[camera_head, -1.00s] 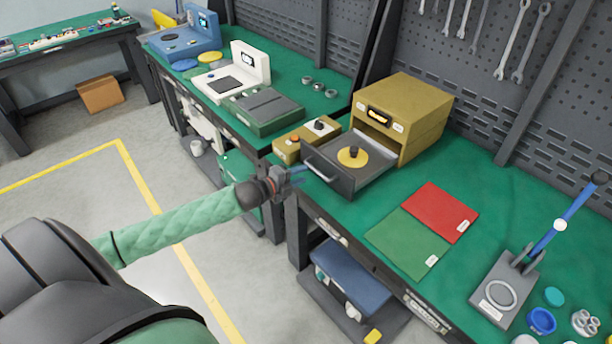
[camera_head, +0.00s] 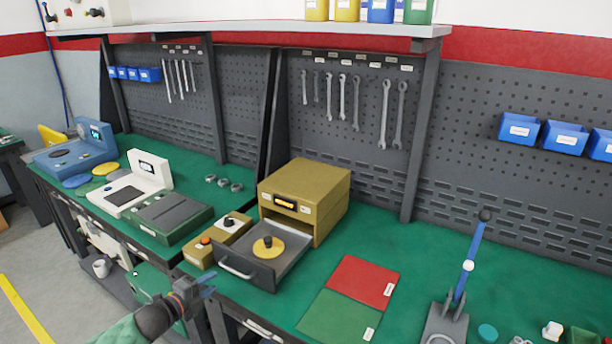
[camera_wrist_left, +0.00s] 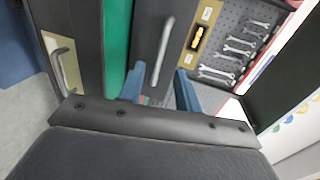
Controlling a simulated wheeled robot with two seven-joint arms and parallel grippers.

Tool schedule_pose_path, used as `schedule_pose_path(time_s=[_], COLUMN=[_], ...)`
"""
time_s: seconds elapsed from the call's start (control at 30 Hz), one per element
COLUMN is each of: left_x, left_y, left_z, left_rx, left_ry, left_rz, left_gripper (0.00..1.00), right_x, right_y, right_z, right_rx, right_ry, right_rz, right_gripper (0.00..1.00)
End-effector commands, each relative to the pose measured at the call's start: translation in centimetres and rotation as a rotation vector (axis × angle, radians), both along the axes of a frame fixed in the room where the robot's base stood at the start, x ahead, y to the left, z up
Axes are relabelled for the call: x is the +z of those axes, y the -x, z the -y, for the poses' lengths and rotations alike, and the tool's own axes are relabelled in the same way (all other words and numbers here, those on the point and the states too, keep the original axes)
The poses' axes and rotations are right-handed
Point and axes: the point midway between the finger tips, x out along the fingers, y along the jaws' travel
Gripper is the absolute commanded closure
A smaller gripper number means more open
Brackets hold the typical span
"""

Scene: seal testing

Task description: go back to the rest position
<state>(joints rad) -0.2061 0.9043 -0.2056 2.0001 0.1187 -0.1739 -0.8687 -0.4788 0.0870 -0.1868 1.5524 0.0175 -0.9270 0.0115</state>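My left gripper (camera_head: 208,287) is at the lower left of the head view, in front of the bench edge and below the open drawer (camera_head: 235,273) of the gold test box (camera_head: 328,190). In the left wrist view its two blue fingers (camera_wrist_left: 160,92) stand apart with nothing between them. The drawer handle (camera_wrist_left: 164,50) shows beyond the fingers, not touched. A yellow disc with a dark knob (camera_head: 268,246) sits in the drawer. My right gripper is not in view.
A red mat (camera_head: 364,282) and a green mat (camera_head: 338,318) lie right of the drawer. A lever press (camera_head: 468,265) stands at the right. A small gold control box (camera_head: 217,240) and a grey-green device (camera_head: 170,216) stand left. Open floor is at lower left.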

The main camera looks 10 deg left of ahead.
Motion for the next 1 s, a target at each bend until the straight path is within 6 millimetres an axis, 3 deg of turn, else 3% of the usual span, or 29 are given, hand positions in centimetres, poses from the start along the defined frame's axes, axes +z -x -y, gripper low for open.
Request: schedule_pose_path(time_s=[0.27,0.47,0.6,0.73,0.87,1.0], left_x=[-1.9,-7.0,-11.6,-16.8,-23.1,-30.0], left_y=[-0.1,0.0,0.9,2.8,6.0,10.5], left_z=[-1.7,-7.4,-10.3,-11.5,-11.3,-9.3], left_rx=[0.14,0.397,0.581,0.739,0.893,1.04], left_ry=[0.174,0.289,0.377,0.456,0.534,0.601], left_rz=[-0.154,-0.328,-0.422,-0.506,-0.601,-0.706], left_gripper=[0.66,0.66,0.66,0.66,0.66,0.66], right_x=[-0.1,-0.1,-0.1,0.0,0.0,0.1], right_y=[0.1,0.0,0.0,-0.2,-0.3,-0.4], right_z=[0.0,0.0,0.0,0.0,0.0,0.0], right_rx=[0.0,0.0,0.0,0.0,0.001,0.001], right_ry=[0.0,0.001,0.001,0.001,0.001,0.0], right_rz=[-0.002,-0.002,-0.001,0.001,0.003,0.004], right_gripper=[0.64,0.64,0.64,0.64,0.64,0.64])
